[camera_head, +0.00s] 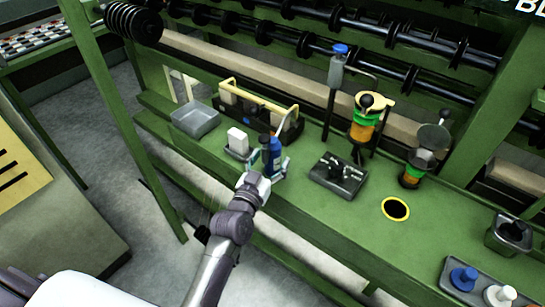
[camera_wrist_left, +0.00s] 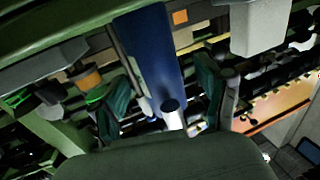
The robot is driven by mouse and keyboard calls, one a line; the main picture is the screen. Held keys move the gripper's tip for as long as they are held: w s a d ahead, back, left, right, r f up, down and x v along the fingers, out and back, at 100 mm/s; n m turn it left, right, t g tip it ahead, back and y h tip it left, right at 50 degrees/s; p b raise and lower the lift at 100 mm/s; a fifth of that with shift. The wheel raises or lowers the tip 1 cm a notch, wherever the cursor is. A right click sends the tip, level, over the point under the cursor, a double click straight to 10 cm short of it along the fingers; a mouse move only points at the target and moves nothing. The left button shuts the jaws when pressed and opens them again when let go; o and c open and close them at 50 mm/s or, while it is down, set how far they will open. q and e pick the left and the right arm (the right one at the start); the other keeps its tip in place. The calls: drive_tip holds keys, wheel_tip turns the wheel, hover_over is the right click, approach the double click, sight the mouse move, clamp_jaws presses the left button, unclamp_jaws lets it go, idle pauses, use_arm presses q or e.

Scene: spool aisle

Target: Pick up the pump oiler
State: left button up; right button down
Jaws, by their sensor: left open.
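The pump oiler appears to be the blue bottle with a dark top (camera_head: 271,153), upright near the front edge of the green bench. In the left wrist view its blue body (camera_wrist_left: 152,48) fills the upper middle. My left gripper (camera_head: 268,170) has reached it from the front. The gripper is open, with a finger on either side of the blue body; in the left wrist view the fingers (camera_wrist_left: 165,92) stand apart, with gaps beside it. Whether either finger touches it, I cannot tell. The oiler's lower part is hidden behind the gripper. My right gripper is out of view.
A white block (camera_head: 237,140) in a small holder stands close left of the oiler. A tool caddy with a yellow handle (camera_head: 258,97) is behind. A grey tray (camera_head: 195,119) is farther left, and a dark fixture (camera_head: 338,177) is to the right. Bare bench lies around the yellow-ringed hole (camera_head: 395,208).

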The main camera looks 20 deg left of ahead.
use_arm(q)
drive_tip(key=shift+w+d, duration=0.1)
drive_tip(key=shift+w, duration=0.7)
clamp_jaws()
drive_tip(key=shift+r, duration=0.15)
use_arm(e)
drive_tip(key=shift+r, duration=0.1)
